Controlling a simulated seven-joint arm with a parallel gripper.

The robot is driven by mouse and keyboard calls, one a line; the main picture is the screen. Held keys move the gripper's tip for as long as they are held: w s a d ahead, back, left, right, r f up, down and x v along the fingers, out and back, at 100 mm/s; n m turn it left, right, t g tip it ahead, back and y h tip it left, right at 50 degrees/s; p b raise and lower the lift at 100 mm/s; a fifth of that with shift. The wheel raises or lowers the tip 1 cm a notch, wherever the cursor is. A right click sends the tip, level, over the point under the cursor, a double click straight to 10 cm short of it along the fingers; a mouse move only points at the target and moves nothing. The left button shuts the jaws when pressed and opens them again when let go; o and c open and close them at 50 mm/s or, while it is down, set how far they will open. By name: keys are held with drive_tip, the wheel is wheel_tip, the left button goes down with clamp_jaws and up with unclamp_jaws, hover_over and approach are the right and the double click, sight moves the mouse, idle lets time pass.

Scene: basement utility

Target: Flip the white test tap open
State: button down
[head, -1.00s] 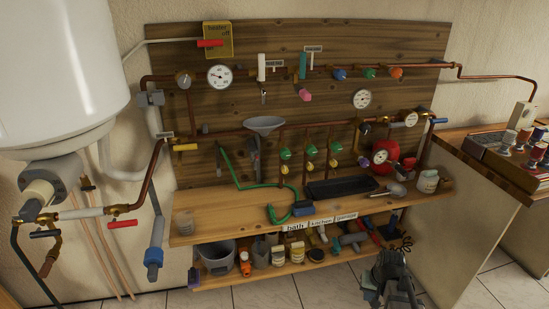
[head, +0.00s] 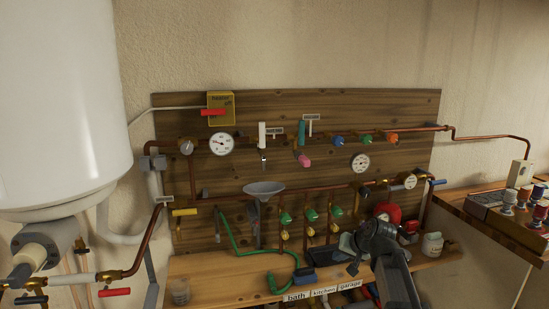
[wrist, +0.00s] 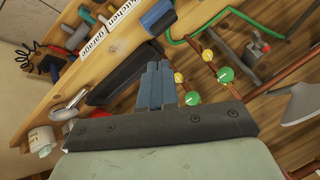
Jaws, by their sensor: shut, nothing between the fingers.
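The white test tap (head: 262,135) is on the upper copper pipe of the wooden board. Its white lever stands upright in the head view, with a small spout below it. It does not show in the wrist view. My gripper (head: 358,256) is in front of the right part of the workbench, well below and to the right of the tap. In the wrist view its blue-grey fingers (wrist: 160,85) are together with nothing between them.
A teal lever (head: 301,133) and a pink handle (head: 304,160) sit right of the tap. A gauge (head: 221,144) is left of it. A grey funnel (head: 264,188) and green valves (head: 311,214) are lower. A black tray (wrist: 125,72) lies on the worktop near my gripper.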

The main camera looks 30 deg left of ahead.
sight(261, 134)
drive_tip(key=w+a+r+m+y, duration=0.1)
drive_tip(key=a+r+m+y, duration=0.1)
drive_tip(key=r, duration=1)
drive_tip(key=w+a+r+m+y, duration=0.2)
drive_tip(key=a+r+y, duration=0.3)
drive_tip(key=r, duration=0.6)
drive_tip(key=w+a+r+m+y, duration=0.1)
drive_tip(key=a+r, duration=0.5)
drive_tip(key=r, duration=0.6)
drive_tip(key=m+y, duration=0.1)
drive_tip(key=y, duration=0.1)
drive_tip(key=shift+w+a+r+y, duration=0.3)
drive_tip(key=shift+w+a+r, duration=0.05)
drive_tip(key=shift+w+a, duration=0.05)
drive_tip(key=s+x, duration=0.2)
drive_tip(key=x, duration=1.1)
drive_tip(key=shift+s+a, duration=0.25)
drive_tip(key=shift+s, duration=0.2)
